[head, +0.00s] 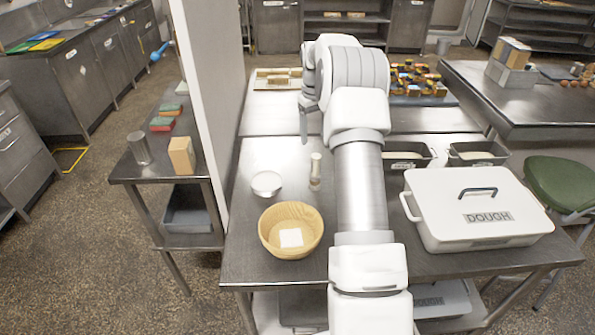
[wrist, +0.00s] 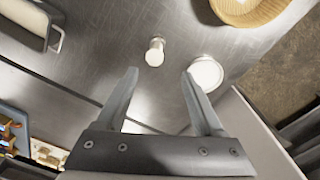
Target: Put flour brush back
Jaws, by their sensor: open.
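I cannot make out a clear flour brush. A small upright pale-topped object (head: 315,172) stands on the steel table (head: 262,205), and I cannot tell whether it is the brush. It also shows in the wrist view (wrist: 155,52), just beyond my fingertips and apart from them. My gripper (wrist: 160,74) is open and empty above the table. In the head view my arm hides part of the table. A shallow tray (head: 262,80) with wooden-looking pieces lies at the far end of the table, its contents too small to identify.
A round white dish (head: 267,183) and a wooden bowl (head: 290,232) with a white square inside stand left of my arm. A lidded dough box (head: 475,235) and dark tins (head: 405,156) stand to its right. A white partition (head: 208,90) rises along the table's left side.

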